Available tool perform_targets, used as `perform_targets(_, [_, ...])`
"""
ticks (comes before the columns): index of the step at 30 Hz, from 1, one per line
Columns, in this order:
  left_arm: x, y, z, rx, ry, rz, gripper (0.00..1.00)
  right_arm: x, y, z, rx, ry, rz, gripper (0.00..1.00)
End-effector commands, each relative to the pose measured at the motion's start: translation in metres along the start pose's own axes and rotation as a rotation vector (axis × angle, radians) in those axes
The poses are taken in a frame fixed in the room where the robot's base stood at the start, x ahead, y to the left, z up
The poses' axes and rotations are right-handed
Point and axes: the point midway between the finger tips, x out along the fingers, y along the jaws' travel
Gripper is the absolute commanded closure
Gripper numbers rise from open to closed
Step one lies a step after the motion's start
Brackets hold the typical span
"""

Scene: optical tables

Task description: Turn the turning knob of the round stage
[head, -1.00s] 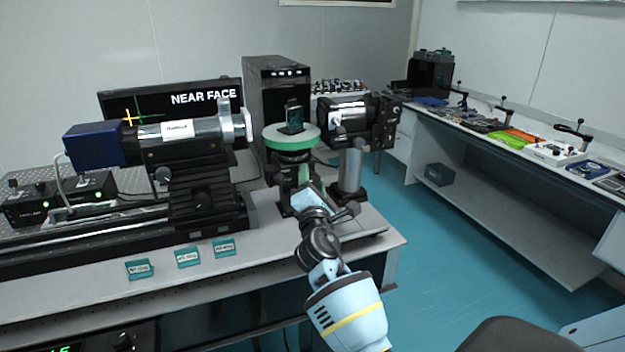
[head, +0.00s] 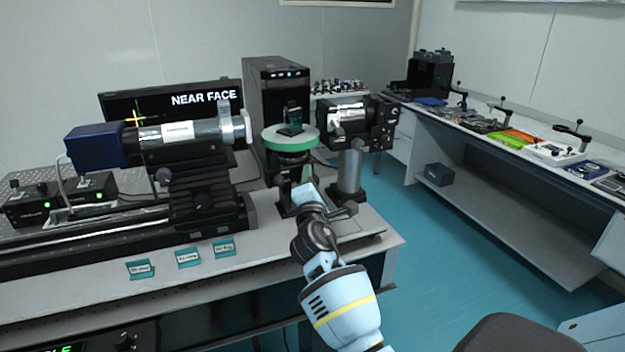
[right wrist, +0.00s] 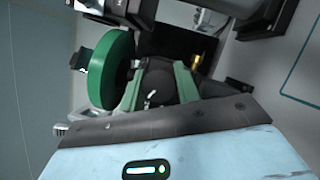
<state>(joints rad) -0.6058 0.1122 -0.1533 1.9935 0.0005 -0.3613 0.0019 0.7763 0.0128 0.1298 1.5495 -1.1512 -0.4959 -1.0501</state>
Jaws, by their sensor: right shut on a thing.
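The round stage (head: 290,139) has a green rim and stands on a black mount near the right end of the table. A small dark glassy block (head: 293,117) stands on it. My right gripper (head: 301,190) is at the mount, just below the disc. In the right wrist view the green disc (right wrist: 110,68) is left of my right gripper (right wrist: 158,88). Its green fingers are shut on a dark round part, apparently the turning knob (right wrist: 160,82). The head view hides the knob behind the gripper. My left gripper is not in view.
A long barrel instrument (head: 180,133) on a rail faces the stage from the left. Another cylinder instrument (head: 347,115) on a post stands close at right. A screen (head: 170,108) reads NEAR FACE. Small teal labels (head: 188,257) stand at the table's front.

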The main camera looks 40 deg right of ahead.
Motion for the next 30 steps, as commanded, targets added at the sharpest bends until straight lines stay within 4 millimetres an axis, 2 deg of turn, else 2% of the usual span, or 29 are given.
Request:
perform_targets(3, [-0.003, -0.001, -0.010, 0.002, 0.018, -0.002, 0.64, 0.000, 0.003, 0.001, 0.096, 0.000, -0.039, 0.91])
perform_targets(12, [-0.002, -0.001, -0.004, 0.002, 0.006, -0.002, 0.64, 0.000, 0.000, 0.000, 0.113, 0.001, -0.048, 0.91])
perform_targets(13, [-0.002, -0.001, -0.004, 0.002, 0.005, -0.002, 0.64, 0.000, 0.000, 0.000, 0.112, 0.001, -0.048, 0.64])
perform_targets(17, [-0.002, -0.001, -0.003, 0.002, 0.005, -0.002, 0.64, 0.000, 0.000, 0.000, 0.112, 0.001, -0.047, 0.47])
perform_targets(26, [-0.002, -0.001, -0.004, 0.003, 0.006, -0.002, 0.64, -0.001, 0.000, 0.000, 0.111, 0.001, -0.047, 0.46])
perform_targets(30, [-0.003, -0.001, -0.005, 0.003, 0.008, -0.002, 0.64, -0.011, 0.001, -0.001, 0.112, 0.001, -0.047, 0.46])
